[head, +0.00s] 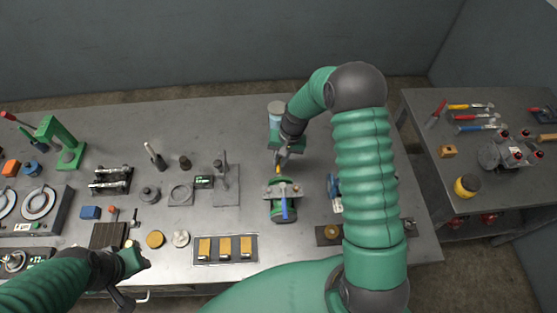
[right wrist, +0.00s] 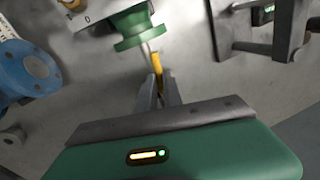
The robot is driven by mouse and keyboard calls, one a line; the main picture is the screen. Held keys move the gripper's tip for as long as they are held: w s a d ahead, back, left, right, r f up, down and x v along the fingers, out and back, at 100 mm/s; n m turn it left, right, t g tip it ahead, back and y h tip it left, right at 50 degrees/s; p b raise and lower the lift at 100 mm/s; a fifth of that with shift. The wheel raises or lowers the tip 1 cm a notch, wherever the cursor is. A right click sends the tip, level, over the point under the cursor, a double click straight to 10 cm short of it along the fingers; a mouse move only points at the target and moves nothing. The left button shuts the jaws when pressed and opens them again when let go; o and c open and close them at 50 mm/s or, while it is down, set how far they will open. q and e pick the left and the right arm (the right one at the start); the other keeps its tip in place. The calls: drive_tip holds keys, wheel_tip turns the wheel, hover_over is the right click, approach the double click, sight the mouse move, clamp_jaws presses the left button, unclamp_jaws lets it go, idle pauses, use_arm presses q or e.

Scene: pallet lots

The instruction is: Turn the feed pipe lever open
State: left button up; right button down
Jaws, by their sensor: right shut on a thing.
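A green pipe valve (head: 287,213) stands right of the middle of the table, with a grey plate across it and a blue handle (head: 285,208) towards me. A yellow lever (head: 278,168) sticks out at its far side. In the right wrist view the yellow lever (right wrist: 157,70) comes off a thin stem by the green flange (right wrist: 137,30). My right gripper (head: 281,157) is shut on the yellow lever, its fingers (right wrist: 159,88) on either side of it. My left gripper (head: 134,278) hangs over the front left table edge, away from the valve; its jaws are unclear.
A green and grey cylinder (head: 276,113) stands behind the right gripper. A blue flanged part (head: 334,190) is right of the valve, partly behind my arm. A panel with yellow switches (head: 225,249) lies front left of it. A side table (head: 447,115) holds tools.

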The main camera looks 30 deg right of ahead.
drive_tip(key=shift+w+d+r+n, duration=0.3)
drive_tip(key=shift+w+n, duration=0.1)
drive_tip(key=c, duration=1.5)
unclamp_jaws()
drive_tip(key=shift+f, duration=0.1)
drive_tip(key=shift+c, duration=0.2)
drive_tip(key=shift+o, duration=0.2)
drive_tip(key=shift+f, duration=0.15)
drive_tip(key=shift+s, duration=0.1)
drive_tip(key=s+d+r+b, duration=0.1)
drive_tip(key=d+r+b, duration=0.1)
drive_tip(key=r, duration=1.4)
drive_tip(key=shift+s+d+r, duration=0.2)
drive_tip(key=shift+s+d, duration=0.05)
drive_tip(key=shift+d, duration=0.25)
